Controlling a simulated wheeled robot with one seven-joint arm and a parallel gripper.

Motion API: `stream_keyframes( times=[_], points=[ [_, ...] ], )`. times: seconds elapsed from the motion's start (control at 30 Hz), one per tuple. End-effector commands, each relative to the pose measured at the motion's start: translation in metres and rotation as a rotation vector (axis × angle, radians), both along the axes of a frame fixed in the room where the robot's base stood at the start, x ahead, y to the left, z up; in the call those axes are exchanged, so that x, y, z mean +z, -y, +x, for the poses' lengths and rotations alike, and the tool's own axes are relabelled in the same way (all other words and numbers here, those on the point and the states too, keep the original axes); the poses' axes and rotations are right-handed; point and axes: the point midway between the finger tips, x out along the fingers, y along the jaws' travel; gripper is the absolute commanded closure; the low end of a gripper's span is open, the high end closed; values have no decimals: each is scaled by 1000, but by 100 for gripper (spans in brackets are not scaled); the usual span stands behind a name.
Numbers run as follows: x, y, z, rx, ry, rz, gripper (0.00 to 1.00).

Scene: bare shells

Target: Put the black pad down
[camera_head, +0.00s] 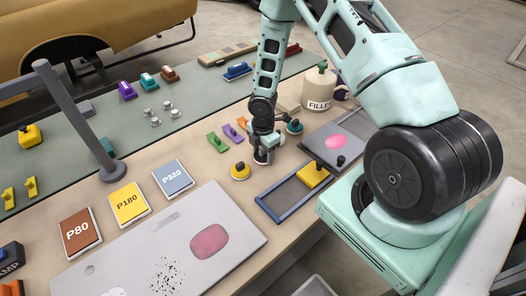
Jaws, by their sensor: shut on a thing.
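My gripper (264,146) points down over the bench in the middle of the view, with its jaws shut on a small round black pad (262,157). The jaws hide most of the pad, and a pale lower part shows beneath them. The pad is at or just above the beige bench top (215,203); I cannot tell whether it touches. A round yellow pad (240,172) with a dark knob sits just to its left and nearer. A round teal pad (294,127) sits to its right and farther back.
A blue-framed tray (276,211) holding a yellow block (313,175) lies to the right. Behind it is a grey panel (349,125) with a pink patch. A filler tin (318,90) stands behind. A dark post (75,115) rises left. Green and purple tools (217,142) lie close by.

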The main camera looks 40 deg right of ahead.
Motion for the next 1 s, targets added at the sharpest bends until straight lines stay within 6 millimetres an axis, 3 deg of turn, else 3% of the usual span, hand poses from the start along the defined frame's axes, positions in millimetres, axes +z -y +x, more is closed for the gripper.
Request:
stream_keyframes(
  times=[0.1,0.13,0.2,0.6,1.0],
  points=[
    [-4,0,0,0,0,0,64],
    [-3,0,0,0,0,0,35],
    [-3,0,0,0,0,0,21],
    [7,0,1,-2,2,1,21],
    [85,1,1,-4,4,-1,21]
  ],
)
